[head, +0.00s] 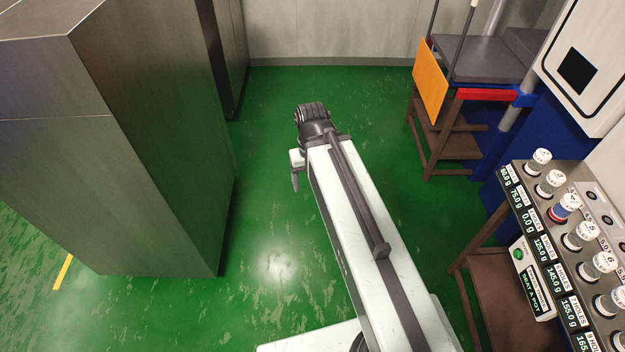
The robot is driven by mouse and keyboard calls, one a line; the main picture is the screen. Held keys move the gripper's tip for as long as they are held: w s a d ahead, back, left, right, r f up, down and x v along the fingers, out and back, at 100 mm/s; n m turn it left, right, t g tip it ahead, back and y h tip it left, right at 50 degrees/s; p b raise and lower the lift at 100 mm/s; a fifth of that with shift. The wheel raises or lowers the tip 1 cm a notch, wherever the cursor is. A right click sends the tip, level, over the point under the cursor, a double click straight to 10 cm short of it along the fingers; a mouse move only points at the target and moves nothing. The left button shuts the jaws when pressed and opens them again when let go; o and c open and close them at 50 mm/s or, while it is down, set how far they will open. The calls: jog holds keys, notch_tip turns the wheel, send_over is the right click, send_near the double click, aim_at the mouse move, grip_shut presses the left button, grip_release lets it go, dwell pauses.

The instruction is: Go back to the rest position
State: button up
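My arm reaches forward from the bottom of the head view over the green floor. Its far end is a dark jointed wrist near the middle of the picture. Part of my gripper (295,181) shows below the wrist as a dark narrow tip pointing down. The rest of it is hidden behind the arm, so its opening and anything in it cannot be seen. It is over bare floor, apart from the furniture around it.
A tall grey cabinet (150,150) stands on the left. The middle floor (275,240) is clear.

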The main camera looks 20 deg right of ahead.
notch_tip(320, 180, down, 7)
jog(key=b, duration=0.7)
jog(key=shift+d, duration=0.2)
